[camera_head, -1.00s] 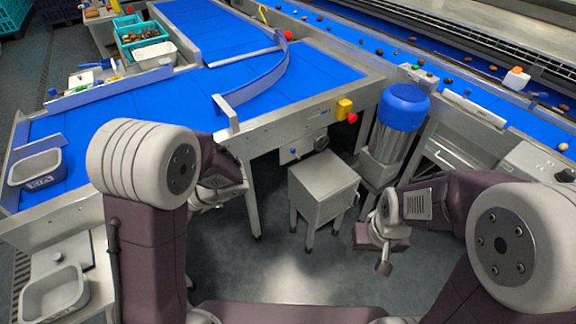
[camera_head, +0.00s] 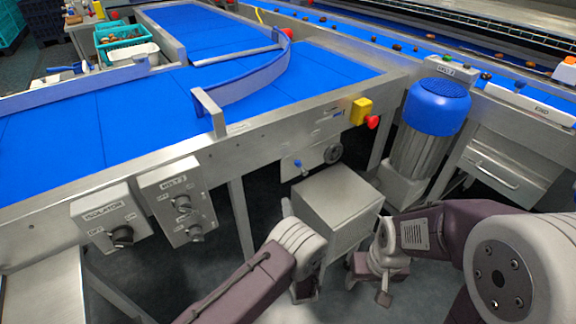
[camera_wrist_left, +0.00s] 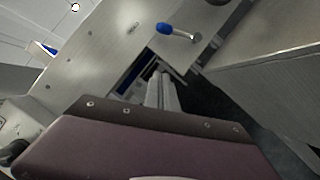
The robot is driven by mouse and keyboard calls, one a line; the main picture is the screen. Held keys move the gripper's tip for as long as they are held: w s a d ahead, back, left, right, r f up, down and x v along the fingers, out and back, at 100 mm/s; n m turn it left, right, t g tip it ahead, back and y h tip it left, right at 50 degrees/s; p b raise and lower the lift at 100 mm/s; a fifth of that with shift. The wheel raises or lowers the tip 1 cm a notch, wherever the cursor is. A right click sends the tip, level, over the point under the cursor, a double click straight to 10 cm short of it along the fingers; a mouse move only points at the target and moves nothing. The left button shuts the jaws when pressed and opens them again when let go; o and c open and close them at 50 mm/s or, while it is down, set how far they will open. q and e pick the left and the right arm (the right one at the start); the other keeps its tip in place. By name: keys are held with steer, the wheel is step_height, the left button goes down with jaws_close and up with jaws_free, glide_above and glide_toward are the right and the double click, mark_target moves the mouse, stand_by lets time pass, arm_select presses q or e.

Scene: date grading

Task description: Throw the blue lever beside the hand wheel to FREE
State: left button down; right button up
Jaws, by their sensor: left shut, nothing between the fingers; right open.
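The blue lever (camera_head: 298,164) sits on a metal plate under the conveyor's front rail, its blue grip tilted up and left. The hand wheel (camera_head: 333,153) is just right of it. In the left wrist view the blue lever (camera_wrist_left: 168,29) lies near the top, with its pivot to the right; lettering around it is unreadable. My left gripper (camera_wrist_left: 161,80) is shut and empty, pointing toward the panel below the lever, apart from it. In the head view my left wrist largely hides it. My right gripper (camera_head: 383,296) is open and empty, low at right, away from the lever.
A grey cabinet (camera_head: 335,205) stands below the lever, close to my left wrist. A blue-topped motor (camera_head: 437,105) is at right. A yellow box with a red button (camera_head: 362,112) and two knob boxes, one labelled isolator (camera_head: 112,225), are on the rail.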

mark_target(300, 166)
arm_select(q)
steer(key=w+r+b, duration=0.1)
steer(key=w, duration=0.2)
steer(key=w+r+b, duration=0.1)
steer(key=w, duration=0.2)
steer(key=w+r+b, duration=0.1)
steer(key=w, duration=0.3)
steer(key=shift+d+r+b, duration=0.35)
steer(key=shift+d+r, duration=0.05)
steer(key=shift+w+d+r, duration=0.2)
steer(key=shift+d+r, duration=0.1)
steer(key=shift+d, duration=0.05)
steer(key=shift+d, duration=0.1)
